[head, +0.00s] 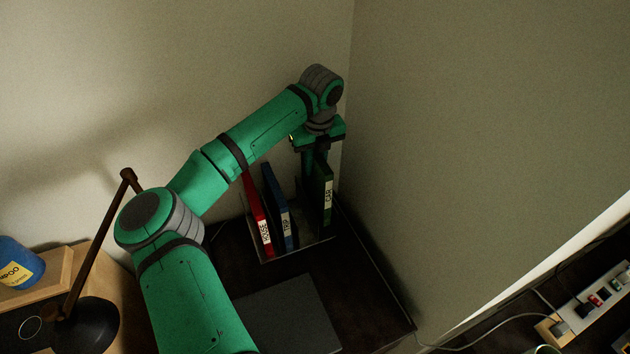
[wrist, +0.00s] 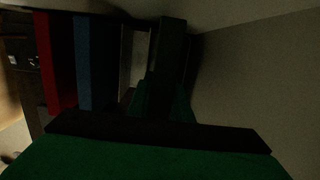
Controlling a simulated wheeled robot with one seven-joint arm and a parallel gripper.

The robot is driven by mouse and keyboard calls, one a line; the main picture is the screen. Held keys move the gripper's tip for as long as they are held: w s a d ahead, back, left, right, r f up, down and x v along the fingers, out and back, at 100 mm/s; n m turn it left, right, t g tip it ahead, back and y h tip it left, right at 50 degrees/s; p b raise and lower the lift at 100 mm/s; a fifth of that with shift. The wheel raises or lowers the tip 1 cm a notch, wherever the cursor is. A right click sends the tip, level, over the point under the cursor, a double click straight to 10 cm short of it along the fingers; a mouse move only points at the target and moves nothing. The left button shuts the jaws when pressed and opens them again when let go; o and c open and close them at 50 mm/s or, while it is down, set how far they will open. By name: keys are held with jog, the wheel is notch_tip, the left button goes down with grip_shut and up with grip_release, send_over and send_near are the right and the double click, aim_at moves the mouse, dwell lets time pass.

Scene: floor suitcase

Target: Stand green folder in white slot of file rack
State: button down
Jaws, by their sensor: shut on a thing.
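The green folder (head: 324,195), with a white label, stands roughly upright at the right end of the file rack (head: 292,253). It also shows as a dark upright slab in the wrist view (wrist: 169,60). My gripper (head: 314,163) is shut on its top edge from above. A pale strip, seemingly the white slot (wrist: 138,62), shows between the blue folder and the green folder in the wrist view. The green folder appears to the right of that strip. Its lower edge is hard to see, so I cannot tell whether it rests in a slot.
A red folder (head: 257,220) and a blue folder (head: 280,212) stand in the rack, left of the green one. A wall (head: 450,130) rises close on the right. A dark flat panel (head: 285,318) lies in front. A lamp (head: 90,325) stands at left.

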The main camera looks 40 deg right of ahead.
aim_at(318, 155)
jog(key=shift+f, duration=3.4)
jog(key=c, duration=1.6)
grip_release()
jog(key=shift+r, duration=0.1)
jog(key=r, duration=0.8)
jog(key=s+r, duration=0.1)
jog(key=r, duration=0.2)
jog(key=shift+a+r, duration=0.15)
jog(key=shift+r, duration=0.25)
jog(key=shift+s+a+r, duration=0.1)
jog(key=shift+a+r, duration=0.05)
jog(key=shift+s+d, duration=0.15)
jog(key=shift+d, duration=0.05)
